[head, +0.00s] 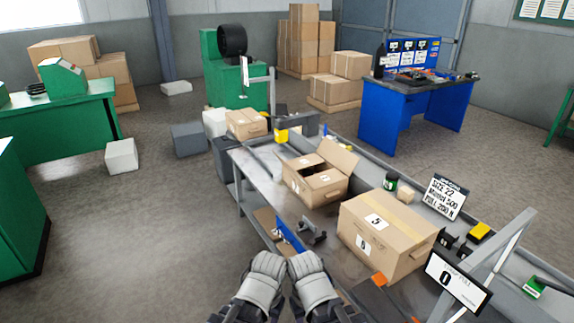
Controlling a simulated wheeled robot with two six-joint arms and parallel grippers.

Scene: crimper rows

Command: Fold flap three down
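An open cardboard box (318,190) stands on the grey bench in the middle of the head view. One flap (339,158) stands up and leans outward at its far right side. Small white labels show on the box, but I cannot read a number three on any flap. My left gripper (267,263) and my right gripper (305,264) are side by side at the bottom centre, in front of the bench and apart from the box. Their fingers are bunched at the tips, and I cannot tell whether they are open or shut.
A larger closed box (390,225) with numbered labels stands right of the open one. A black bracket-like tool (312,232) lies near the bench's front edge. A display reading 0 (458,281) and a sign (445,198) stand at right. A smaller box (246,124) is at the bench's far end.

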